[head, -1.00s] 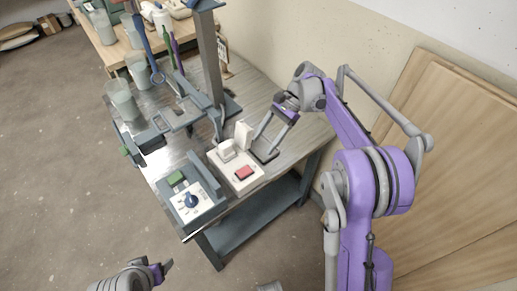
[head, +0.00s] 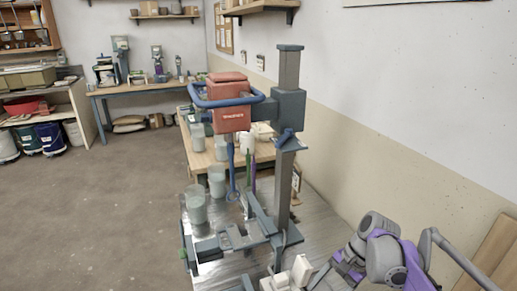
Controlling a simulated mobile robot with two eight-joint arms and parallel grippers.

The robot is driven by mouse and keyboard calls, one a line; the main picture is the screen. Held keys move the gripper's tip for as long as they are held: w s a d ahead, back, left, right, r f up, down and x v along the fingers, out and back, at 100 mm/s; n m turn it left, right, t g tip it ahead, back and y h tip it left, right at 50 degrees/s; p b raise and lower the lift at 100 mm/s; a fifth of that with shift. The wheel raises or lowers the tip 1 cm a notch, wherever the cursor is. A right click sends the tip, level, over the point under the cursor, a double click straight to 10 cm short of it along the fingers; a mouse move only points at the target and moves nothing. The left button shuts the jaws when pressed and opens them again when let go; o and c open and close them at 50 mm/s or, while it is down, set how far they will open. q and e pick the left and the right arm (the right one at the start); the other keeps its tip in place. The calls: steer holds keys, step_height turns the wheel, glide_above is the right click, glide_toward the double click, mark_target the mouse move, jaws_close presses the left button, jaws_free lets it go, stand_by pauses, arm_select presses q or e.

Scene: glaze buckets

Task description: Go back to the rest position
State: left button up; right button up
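My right gripper (head: 336,272) is at the bottom edge of the head view, on the purple and grey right arm that comes in from the lower right. It is beside the pale switch box (head: 275,284) at the near end of the metal-topped bench. The lower part of the gripper is cut off, so its opening is unclear. My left gripper and arm are out of the frame.
A mixer stand with a grey post (head: 287,190) and a red motor head (head: 229,118) with a blue handle rises from the bench. A wall borders the right. Open floor (head: 90,220) lies left.

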steer(key=s+r+n+t+h+p, duration=0.2)
steer(key=s+n+t+h+p, duration=0.3)
steer(key=s+n, duration=0.5)
steer(key=shift+s+d+n+t+p, duration=0.35)
steer(key=shift+s+t+p, duration=0.5)
steer(key=shift+s, duration=2.8)
steer(key=shift+a, duration=0.1)
